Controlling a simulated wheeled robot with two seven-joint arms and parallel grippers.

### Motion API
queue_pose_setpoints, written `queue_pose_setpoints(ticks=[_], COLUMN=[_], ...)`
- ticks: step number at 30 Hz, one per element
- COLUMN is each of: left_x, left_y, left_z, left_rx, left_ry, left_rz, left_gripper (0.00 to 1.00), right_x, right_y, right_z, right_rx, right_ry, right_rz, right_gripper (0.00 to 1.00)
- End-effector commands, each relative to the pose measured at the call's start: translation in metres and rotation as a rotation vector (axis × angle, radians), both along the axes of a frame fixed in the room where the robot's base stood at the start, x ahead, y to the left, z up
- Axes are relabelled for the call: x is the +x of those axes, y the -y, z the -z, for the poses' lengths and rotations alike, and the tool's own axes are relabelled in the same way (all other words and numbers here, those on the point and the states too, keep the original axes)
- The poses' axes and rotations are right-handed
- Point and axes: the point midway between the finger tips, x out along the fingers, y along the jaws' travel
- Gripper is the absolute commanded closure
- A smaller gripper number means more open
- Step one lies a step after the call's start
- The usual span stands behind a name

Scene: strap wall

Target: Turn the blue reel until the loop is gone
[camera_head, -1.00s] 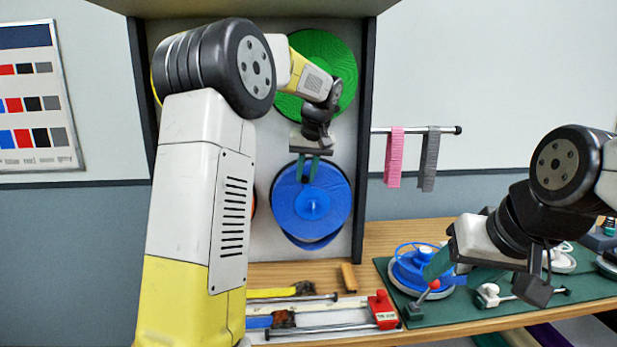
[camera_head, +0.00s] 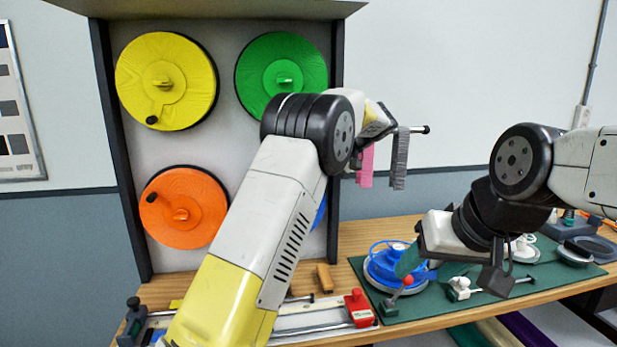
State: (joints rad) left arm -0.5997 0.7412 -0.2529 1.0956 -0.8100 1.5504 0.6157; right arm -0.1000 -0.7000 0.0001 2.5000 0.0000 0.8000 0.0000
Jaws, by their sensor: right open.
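The blue reel (camera_head: 320,213) is on the wall panel, low on the right. Only a thin blue sliver of it shows beside my left arm; its face, handle and any loop are hidden. My left arm crosses in front of it, and its wrist ends near the hanging straps. The left gripper's fingers cannot be made out. My right gripper (camera_head: 430,268) is open above the green mat, over the blue round device (camera_head: 388,272), apart from the wall reel. Whether it touches the device is unclear.
Yellow (camera_head: 190,92), green (camera_head: 310,60) and orange (camera_head: 205,198) reels share the panel. Pink (camera_head: 366,168) and grey (camera_head: 400,165) straps hang from a rod right of it. A red-ended tool (camera_head: 359,308) and a wooden block (camera_head: 325,277) lie on the bench.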

Motion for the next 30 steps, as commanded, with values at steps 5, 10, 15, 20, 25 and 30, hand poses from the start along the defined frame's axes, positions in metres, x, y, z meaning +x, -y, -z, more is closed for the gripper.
queue_pose_setpoints(ticks=[5, 10, 15, 20, 25, 30], left_x=[0.0007, 0.0007, 0.0004, 0.0003, 0.0006, 0.0007], left_y=[0.0052, 0.0055, 0.0053, 0.0050, 0.0046, 0.0050], left_z=[0.0056, 0.0069, 0.0076, 0.0079, 0.0063, 0.0051], left_rx=[-0.005, -0.007, -0.007, -0.006, -0.005, -0.005], left_ry=[-0.004, -0.006, -0.008, -0.009, -0.006, -0.004], left_rz=[0.003, 0.003, 0.002, 0.001, 0.001, 0.001], left_gripper=[1.00, 1.00, 1.00, 0.64, 0.59, 0.59], right_x=[0.0000, 0.0000, 0.0000, 0.0000, 0.0000, 0.0000], right_y=[0.0000, 0.0000, 0.0000, 0.0000, 0.0000, 0.0000], right_z=[0.0000, 0.0000, 0.0000, 0.0000, 0.0000, 0.0000], right_rx=[0.000, 0.000, 0.000, 0.000, 0.000, 0.000], right_ry=[0.000, 0.000, 0.000, 0.000, 0.000, 0.000], right_rz=[0.000, 0.000, 0.000, 0.000, 0.000, 0.000], right_gripper=[0.44, 0.44, 0.44, 0.44, 0.44, 0.44])
